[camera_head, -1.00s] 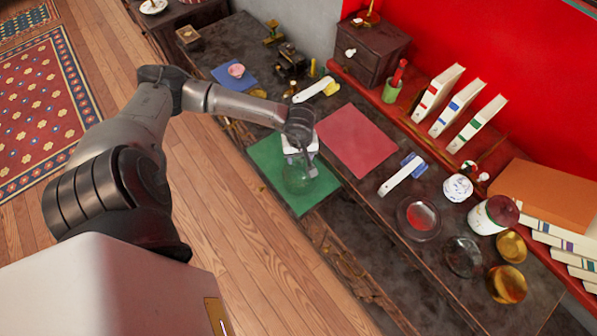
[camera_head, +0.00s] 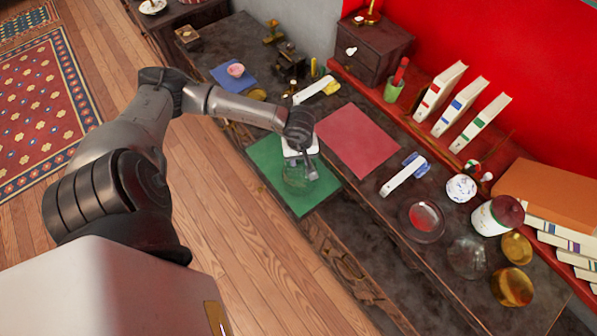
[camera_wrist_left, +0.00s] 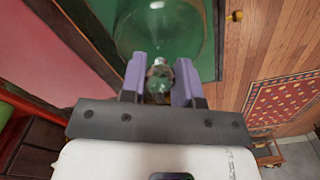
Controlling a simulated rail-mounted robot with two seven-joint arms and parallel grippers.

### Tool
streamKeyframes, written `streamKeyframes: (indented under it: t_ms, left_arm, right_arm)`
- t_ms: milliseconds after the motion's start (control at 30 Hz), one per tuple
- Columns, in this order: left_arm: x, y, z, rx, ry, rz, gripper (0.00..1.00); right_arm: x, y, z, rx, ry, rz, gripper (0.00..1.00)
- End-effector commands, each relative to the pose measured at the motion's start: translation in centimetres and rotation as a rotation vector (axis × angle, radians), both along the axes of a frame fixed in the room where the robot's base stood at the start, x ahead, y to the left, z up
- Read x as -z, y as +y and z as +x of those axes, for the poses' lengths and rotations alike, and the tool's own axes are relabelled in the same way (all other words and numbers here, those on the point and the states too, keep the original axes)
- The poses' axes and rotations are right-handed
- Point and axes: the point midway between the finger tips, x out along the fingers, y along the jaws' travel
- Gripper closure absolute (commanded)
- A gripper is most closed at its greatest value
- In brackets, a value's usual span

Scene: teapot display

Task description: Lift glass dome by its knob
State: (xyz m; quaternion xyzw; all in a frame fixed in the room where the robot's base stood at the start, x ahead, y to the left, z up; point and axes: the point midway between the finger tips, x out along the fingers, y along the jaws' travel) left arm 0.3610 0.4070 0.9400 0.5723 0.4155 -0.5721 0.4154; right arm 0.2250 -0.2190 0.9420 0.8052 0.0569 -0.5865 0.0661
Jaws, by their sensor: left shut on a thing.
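The clear glass dome (camera_head: 297,184) is over the green mat (camera_head: 268,160) on the dark table. In the left wrist view the dome (camera_wrist_left: 158,25) fills the top middle, with its rounded knob (camera_wrist_left: 159,74) toward me. My left gripper (camera_head: 307,168) reaches down to the dome from above. In the left wrist view its two purple fingers (camera_wrist_left: 160,84) sit on either side of the knob and are shut on it. I cannot tell whether the dome's rim touches the mat. My right gripper is not in view.
A pink mat (camera_head: 357,141) lies beside the green one. A white-handled brush (camera_head: 404,178), a glass dish with red contents (camera_head: 422,220), a white jar (camera_head: 490,217) and brass bowls (camera_head: 512,287) stand to the right. Upright books (camera_head: 462,102) line the back. The table's front edge is close.

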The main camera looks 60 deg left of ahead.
Motion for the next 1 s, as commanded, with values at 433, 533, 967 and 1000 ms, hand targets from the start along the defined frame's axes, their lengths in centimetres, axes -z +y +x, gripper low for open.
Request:
streamKeyframes:
  t_ms: [433,533,967,1000]
  left_arm:
    - [-1.3,0.0,0.1,0.000,-0.002,0.000,0.94]
    - [-1.9,0.0,0.1,0.000,-0.001,0.001,0.94]
    - [-4.3,0.0,0.0,0.001,-0.001,0.001,0.94]
    - [-4.5,0.0,0.0,0.001,-0.001,0.001,0.94]
  right_arm:
    - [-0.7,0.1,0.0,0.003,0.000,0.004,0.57]
    - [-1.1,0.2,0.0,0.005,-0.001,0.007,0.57]
    - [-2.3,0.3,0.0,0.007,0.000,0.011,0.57]
    - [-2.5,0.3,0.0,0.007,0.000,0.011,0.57]
